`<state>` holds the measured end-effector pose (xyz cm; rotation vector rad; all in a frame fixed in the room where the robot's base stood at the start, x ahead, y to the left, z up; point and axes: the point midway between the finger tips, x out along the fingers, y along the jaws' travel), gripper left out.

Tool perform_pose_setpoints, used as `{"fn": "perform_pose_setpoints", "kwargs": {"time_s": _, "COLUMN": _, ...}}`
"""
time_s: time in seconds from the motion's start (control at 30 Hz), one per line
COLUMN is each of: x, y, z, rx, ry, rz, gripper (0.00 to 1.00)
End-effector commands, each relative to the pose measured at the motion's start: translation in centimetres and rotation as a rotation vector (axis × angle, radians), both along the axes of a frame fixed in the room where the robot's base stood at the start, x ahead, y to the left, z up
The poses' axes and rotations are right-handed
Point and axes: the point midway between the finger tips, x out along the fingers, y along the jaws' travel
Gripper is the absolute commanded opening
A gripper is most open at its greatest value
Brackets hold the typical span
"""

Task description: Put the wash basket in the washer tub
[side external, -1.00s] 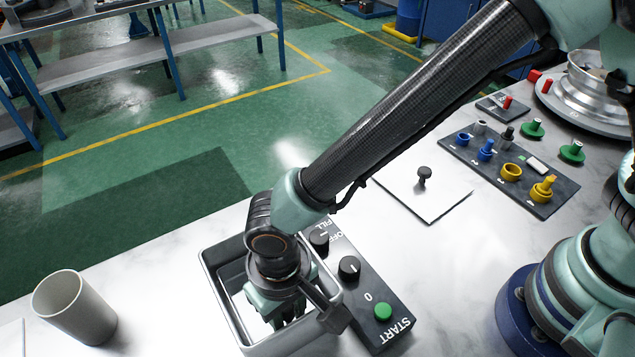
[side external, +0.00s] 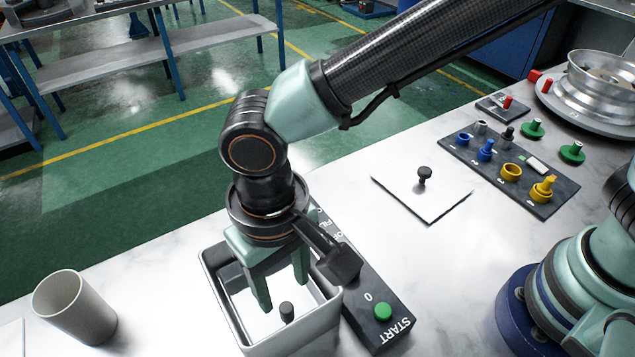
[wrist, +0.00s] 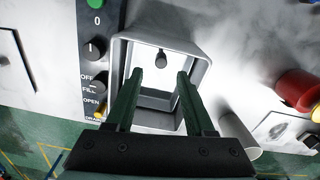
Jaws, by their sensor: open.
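The washer tub (side external: 308,332) is a grey, open, square-walled box at the front of the table. It also shows in the wrist view (wrist: 197,65). Inside it lies a pale flat piece with an upright dark knob (side external: 287,312), which looks like the wash basket; its sides are hard to tell from the tub walls. The knob shows near the far wall in the wrist view (wrist: 161,59). My gripper (side external: 284,294) points down over the tub, its two green fingers apart and empty, tips near the knob's height. In the wrist view the fingers (wrist: 160,76) do not touch the knob.
A black control panel (side external: 362,312) with a green START button stands against the tub's right side. A grey cup (side external: 75,308) is at left. A white square plate with a dark knob (side external: 424,176) lies behind, near a dark board of coloured parts (side external: 485,167).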

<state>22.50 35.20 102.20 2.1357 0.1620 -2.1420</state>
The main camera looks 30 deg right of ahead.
Motion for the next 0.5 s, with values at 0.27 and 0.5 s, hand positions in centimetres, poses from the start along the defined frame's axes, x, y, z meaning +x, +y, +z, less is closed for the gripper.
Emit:
{"fn": "perform_pose_setpoints", "kwargs": {"time_s": 0.27, "x": 0.6, "y": -0.6, "z": 2.6, "rx": 0.008, "ry": -0.005, "rz": -0.005, "gripper": 0.54}}
{"fn": "perform_pose_setpoints", "kwargs": {"time_s": 0.5, "x": 5.9, "y": -8.6, "z": 7.0, "rx": 0.088, "ry": -0.088, "rz": -0.053, "gripper": 0.54}}
